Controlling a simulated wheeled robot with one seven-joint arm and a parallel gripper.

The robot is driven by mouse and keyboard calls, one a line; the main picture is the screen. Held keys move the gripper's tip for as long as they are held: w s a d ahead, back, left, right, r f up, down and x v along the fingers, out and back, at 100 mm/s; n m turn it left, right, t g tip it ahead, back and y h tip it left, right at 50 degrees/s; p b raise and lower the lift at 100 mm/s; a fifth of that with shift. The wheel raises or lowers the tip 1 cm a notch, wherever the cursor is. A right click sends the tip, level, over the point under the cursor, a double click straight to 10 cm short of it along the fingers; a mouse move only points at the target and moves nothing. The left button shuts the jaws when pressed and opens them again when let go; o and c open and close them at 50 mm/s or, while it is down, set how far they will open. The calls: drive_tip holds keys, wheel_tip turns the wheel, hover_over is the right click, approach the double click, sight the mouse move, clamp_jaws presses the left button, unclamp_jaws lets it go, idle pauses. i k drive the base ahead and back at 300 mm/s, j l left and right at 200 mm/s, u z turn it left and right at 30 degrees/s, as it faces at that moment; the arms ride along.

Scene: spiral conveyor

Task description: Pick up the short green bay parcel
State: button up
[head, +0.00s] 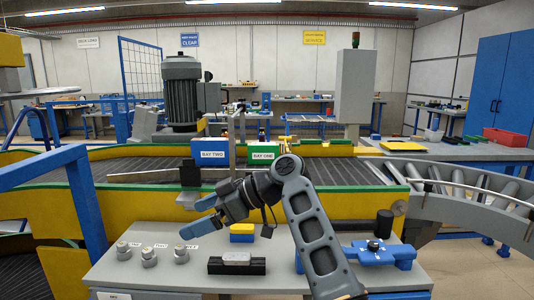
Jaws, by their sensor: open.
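No parcel that I can clearly pick out as the short green one shows in the head view. A green sign reading BAY ONE (263,155) stands on the conveyor (130,178), beside a blue sign reading BAY TWO (215,155). Small items behind the signs are too small and hidden to tell. My gripper (194,217) points left above the front bench, with its blue-tipped fingers apart and nothing between them. It is in front of the conveyor and lower in the picture than both signs.
The grey bench (190,275) holds several knobs (149,256), a yellow and blue block (242,232), a black holder (237,266), a blue fixture (375,253) and a black cylinder (385,222). A blue frame (85,215) stands left. A roller conveyor (460,185) curves right.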

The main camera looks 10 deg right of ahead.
sight(259, 152)
drive_tip(key=i+l+z, duration=0.2)
drive_tip(key=i, duration=0.95)
drive_tip(key=i+l+z, duration=0.2)
drive_tip(key=i, duration=0.9)
